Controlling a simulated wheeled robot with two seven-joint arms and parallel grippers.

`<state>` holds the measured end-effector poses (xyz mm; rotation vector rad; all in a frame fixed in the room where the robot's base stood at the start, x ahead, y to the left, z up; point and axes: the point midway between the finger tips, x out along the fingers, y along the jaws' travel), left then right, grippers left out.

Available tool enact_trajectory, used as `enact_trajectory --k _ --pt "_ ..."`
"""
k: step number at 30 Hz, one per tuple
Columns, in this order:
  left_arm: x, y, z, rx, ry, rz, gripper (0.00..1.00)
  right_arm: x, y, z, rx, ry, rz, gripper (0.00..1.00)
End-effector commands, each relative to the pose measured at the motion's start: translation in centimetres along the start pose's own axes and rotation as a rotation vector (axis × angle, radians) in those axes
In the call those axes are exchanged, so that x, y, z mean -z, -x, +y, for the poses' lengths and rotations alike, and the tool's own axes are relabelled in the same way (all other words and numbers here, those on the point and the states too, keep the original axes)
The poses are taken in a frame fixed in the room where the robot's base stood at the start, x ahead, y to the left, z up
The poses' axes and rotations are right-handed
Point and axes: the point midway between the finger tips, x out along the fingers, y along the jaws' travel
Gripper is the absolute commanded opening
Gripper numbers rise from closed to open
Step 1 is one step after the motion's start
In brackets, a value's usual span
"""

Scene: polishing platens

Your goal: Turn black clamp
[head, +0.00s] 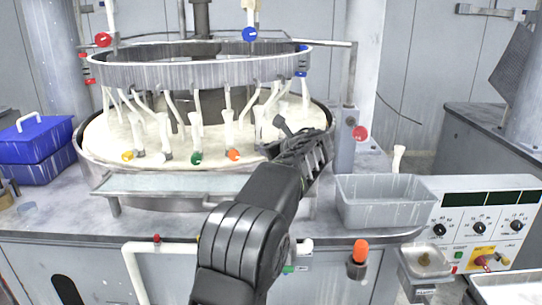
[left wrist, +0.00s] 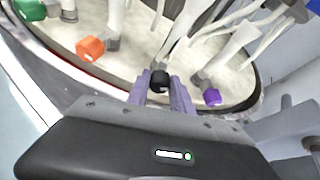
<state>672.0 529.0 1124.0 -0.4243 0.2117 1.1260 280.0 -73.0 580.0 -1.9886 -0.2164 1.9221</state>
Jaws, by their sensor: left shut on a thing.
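The black clamp (left wrist: 160,77) is a small dark knob at the foot of a white post on the platen, seen in the left wrist view. My left gripper (left wrist: 160,88) reaches it from the front, and its two purple-grey fingers are shut on the knob. In the head view my left arm comes up from the bottom middle, and the left gripper (head: 285,138) is over the right front of the round platen (head: 105,135). The black clamp cannot be made out there behind the gripper. My right gripper is not in view.
An orange clamp (left wrist: 90,48) and a purple clamp (left wrist: 211,97) flank the black one. Green (head: 196,158) and yellow (head: 127,156) clamps sit farther left. White tubes hang close above. A grey bin (head: 385,212) and control panel (head: 480,205) stand right; blue boxes (head: 35,145) left.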

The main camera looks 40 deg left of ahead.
Motion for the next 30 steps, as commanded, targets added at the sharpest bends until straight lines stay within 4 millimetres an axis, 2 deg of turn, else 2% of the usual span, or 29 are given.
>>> enact_trajectory --k 4,16,17,18,20,30 --pt "0.07 -0.02 0.05 0.015 0.034 -0.001 0.0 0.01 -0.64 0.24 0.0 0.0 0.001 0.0" --pt "-0.06 0.03 0.02 0.019 0.045 -0.001 0.0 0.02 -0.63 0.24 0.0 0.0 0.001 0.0" --pt "-0.06 0.03 0.02 0.019 0.045 -0.001 0.28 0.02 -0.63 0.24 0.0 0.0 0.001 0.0" --pt "-0.06 0.03 0.02 0.019 0.045 -0.001 0.31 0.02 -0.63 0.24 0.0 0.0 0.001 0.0" --pt "-0.06 0.03 0.02 0.019 0.045 -0.001 0.36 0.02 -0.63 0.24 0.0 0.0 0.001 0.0" --pt "0.01 0.38 -0.01 0.02 0.045 0.0 0.36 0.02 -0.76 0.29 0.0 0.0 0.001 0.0"
